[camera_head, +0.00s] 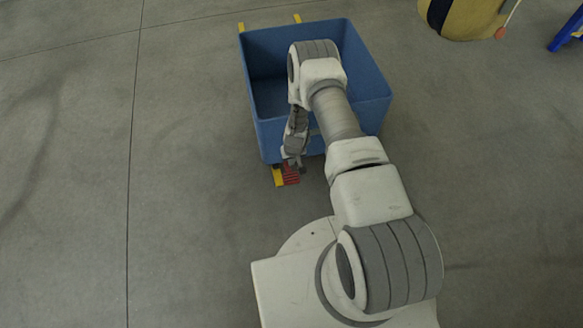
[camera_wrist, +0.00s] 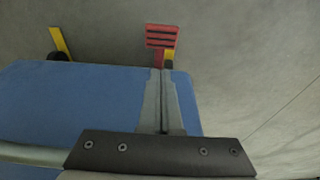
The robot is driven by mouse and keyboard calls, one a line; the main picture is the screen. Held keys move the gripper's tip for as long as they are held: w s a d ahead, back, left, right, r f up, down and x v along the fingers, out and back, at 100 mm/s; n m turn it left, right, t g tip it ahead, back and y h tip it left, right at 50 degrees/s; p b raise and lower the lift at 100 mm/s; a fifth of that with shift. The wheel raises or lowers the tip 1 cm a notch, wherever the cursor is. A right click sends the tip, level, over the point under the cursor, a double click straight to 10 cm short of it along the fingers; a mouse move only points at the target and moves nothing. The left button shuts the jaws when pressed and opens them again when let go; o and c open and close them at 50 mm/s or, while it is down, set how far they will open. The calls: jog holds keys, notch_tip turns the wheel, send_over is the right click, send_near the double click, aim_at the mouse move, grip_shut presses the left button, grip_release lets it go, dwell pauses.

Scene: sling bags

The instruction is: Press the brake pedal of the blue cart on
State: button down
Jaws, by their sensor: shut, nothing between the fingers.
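The blue cart (camera_head: 373,88) stands on the floor in front of me, and its open bin looks empty where it shows. Its side also fills much of the wrist view (camera_wrist: 70,105). The red brake pedal (camera_head: 291,175) with dark stripes sticks out low at the cart's near left corner, beside a yellow frame part. In the wrist view the pedal (camera_wrist: 161,36) lies just beyond the fingertips. My gripper (camera_wrist: 162,72) is shut and empty, pointing at the pedal along the cart's side. In the head view it is just above the pedal; whether they touch I cannot tell.
Another yellow frame end (camera_wrist: 60,42) with a dark wheel shows in the wrist view. A yellow and black object (camera_head: 465,18) stands at the top right, with a blue item (camera_head: 567,30) at the right edge. The floor to the left is clear.

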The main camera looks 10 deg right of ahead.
jog(key=b, duration=0.5)
send_near(291, 177)
jog(key=x, duration=0.5)
jog(key=shift+w+f, duration=0.1)
jog(key=shift+w, duration=0.15)
jog(key=shift+s+f, duration=0.15)
jog(key=shift+f, duration=0.45)
